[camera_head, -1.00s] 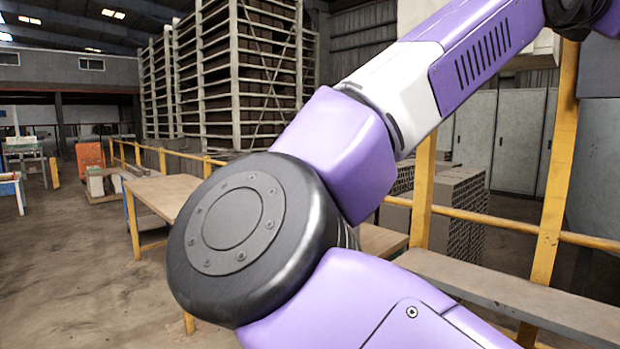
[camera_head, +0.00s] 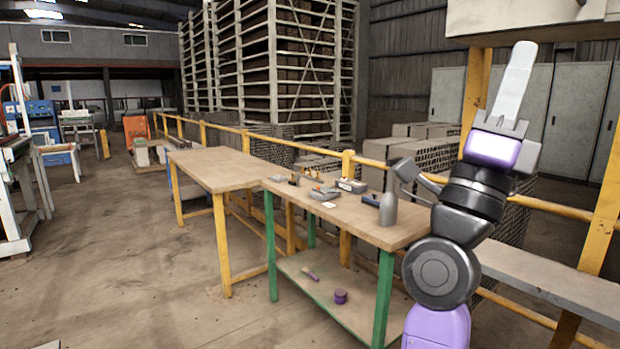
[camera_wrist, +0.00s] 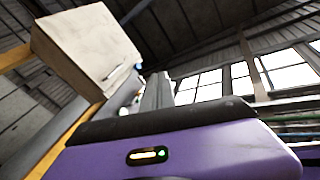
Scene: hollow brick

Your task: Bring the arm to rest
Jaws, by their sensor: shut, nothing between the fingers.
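My arm stands folded upright at the right of the head view. My gripper (camera_head: 523,50) is at its top, pointing up, with its pale grey fingers together and nothing between them. In the wrist view the grey fingers (camera_wrist: 158,88) rise behind the purple housing, pointing towards the roof and windows. The gripper touches nothing that I can see.
A workbench (camera_head: 400,232) with green legs stands left of my arm, with tools and a grey bottle (camera_head: 388,203) on top. A wooden table (camera_head: 210,170) adjoins it. A yellow railing (camera_head: 230,128) runs behind. A pale box-shaped structure (camera_head: 520,18) overhangs top right.

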